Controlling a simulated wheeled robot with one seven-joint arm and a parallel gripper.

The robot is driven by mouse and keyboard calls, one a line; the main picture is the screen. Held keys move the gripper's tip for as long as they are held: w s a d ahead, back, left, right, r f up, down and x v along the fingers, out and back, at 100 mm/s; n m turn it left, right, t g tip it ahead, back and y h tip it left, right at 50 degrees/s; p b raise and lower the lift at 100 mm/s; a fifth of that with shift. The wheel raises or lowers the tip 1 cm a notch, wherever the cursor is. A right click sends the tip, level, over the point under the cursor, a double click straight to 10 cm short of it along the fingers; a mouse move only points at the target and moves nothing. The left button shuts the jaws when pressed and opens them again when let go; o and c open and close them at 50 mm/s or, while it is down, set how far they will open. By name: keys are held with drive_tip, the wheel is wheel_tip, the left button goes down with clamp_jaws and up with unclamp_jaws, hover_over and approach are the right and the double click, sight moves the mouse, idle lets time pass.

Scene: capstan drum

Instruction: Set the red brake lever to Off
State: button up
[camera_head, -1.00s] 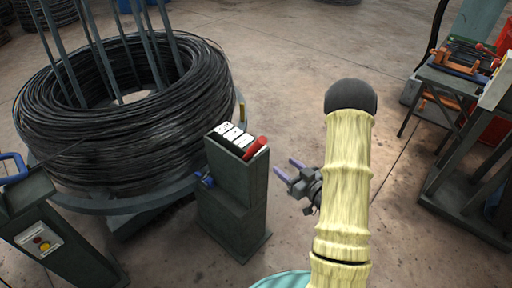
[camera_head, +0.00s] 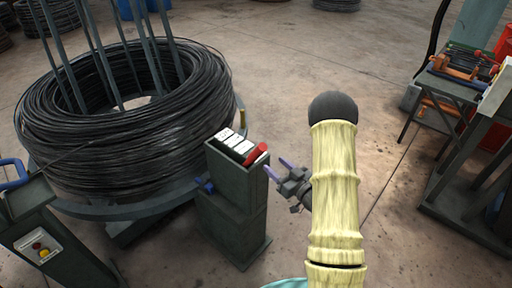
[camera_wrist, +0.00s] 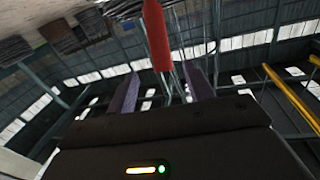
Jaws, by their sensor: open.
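The red brake lever (camera_head: 255,154) sticks up at the right end of the top of a dark green control post. In the wrist view the red lever (camera_wrist: 156,35) stands ahead of my gripper, between the lines of the two fingers and at their tips or just beyond. My gripper (camera_head: 278,167) is open, with its purple fingers just right of the post top and close to the lever. The fingers also show in the wrist view (camera_wrist: 160,92). I cannot tell whether they touch the lever. White label plates (camera_head: 236,142) sit beside the lever.
A big coil of black wire (camera_head: 130,120) on a turntable stands left of the post. A pedestal with buttons (camera_head: 42,247) is at the lower left. A workbench with tools (camera_head: 455,75) stands at the right.

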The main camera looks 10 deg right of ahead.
sight(256, 148)
drive_tip(key=p+x, duration=0.1)
drive_tip(key=x, duration=1)
drive_tip(key=shift+w+a, duration=0.15)
drive_tip(key=shift+w, duration=0.15)
clamp_jaws()
